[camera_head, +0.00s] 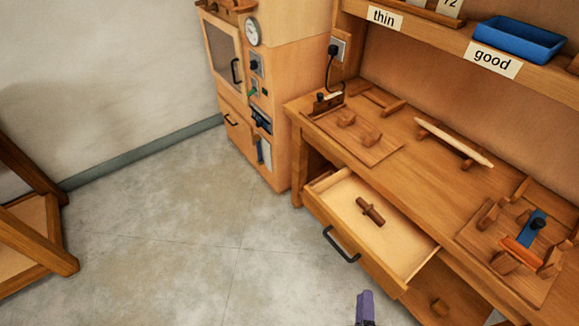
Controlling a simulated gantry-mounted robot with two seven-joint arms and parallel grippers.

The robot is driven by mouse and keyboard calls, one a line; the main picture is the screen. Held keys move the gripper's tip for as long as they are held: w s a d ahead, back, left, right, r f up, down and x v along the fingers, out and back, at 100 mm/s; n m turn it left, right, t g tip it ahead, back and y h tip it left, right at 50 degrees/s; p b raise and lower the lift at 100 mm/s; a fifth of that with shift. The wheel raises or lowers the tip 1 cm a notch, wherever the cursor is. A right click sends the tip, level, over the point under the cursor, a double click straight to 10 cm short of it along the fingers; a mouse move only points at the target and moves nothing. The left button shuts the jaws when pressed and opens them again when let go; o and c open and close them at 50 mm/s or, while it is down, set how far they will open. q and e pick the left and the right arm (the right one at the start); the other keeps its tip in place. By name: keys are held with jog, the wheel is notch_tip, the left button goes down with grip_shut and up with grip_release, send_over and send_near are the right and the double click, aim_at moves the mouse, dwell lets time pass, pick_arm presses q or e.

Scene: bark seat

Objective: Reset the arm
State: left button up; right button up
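My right gripper (365,307) shows only as a small purple tip at the bottom edge, over the floor and in front of the bench. The rest of it is cut off, so its opening is hidden. It touches nothing that I can see. My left gripper is not in view.
A wooden workbench (395,135) fills the right, with a drawer (415,247) pulled open and a brown wooden piece (370,210) inside. A blue tray (519,40) sits on the shelf above. A wooden cabinet (280,100) stands behind. The floor (190,230) at left centre is clear.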

notch_tip(320, 180, up, 6)
jog(key=w+d+m+g+y+p, duration=0.1)
jog(key=w+m+g+y, duration=0.1)
jog(key=m+g+y, duration=0.25)
jog(key=s+m+g+p, duration=0.2)
jog(key=s+m+g, duration=0.6)
jog(key=s+g, duration=0.3)
pick_arm(q)
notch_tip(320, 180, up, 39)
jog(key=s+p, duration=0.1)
jog(key=p, duration=3.5)
pick_arm(e)
notch_tip(320, 180, up, 38)
jog(key=s+t, duration=0.1)
pick_arm(q)
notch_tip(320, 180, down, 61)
jog(key=b, duration=6)
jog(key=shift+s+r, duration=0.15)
pick_arm(e)
notch_tip(320, 180, down, 61)
jog(key=shift+a, duration=0.45)
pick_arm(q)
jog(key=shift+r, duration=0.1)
